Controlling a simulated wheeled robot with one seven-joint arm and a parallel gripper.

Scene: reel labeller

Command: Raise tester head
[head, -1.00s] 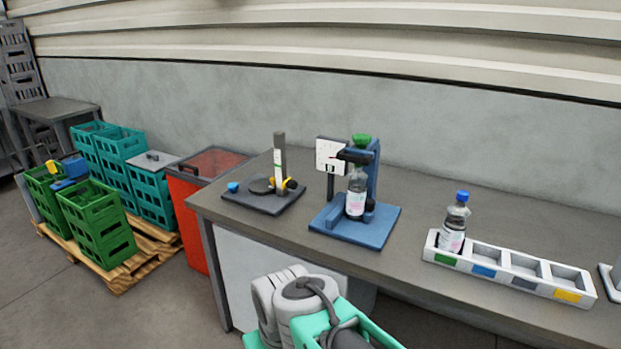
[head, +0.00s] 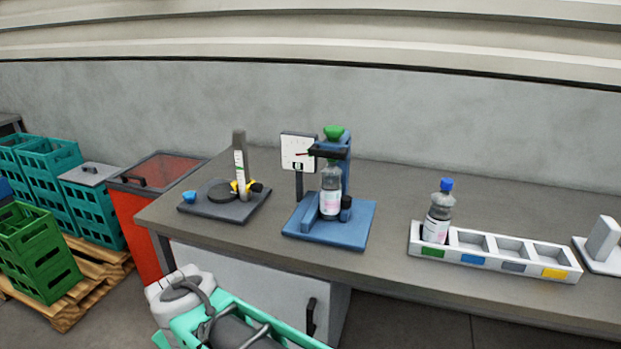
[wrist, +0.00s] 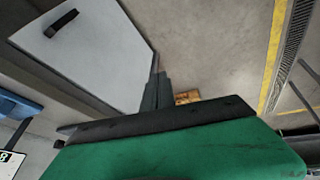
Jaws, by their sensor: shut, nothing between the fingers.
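The tester (head: 335,225) stands on the bench in the head view, with a blue base and column, a green knob (head: 334,132) on top and a white dial plate (head: 298,152) at its left. Its dark head (head: 328,152) sits right above a clear bottle (head: 330,195) standing upright on the base; I cannot tell if they touch. My gripper (wrist: 160,80) shows in the wrist view as dark fingers, shut and empty, apart from the tester. In the head view my arm is low at the front, and the gripper does not show there.
Left of the tester is a dark plate device (head: 225,205) with an upright scale. To the right, a white rack (head: 490,262) holds a blue-capped bottle (head: 438,215). A red bin (head: 135,225) and green crates stand left of the bench. A cabinet door (wrist: 95,50) fills the wrist view's upper left.

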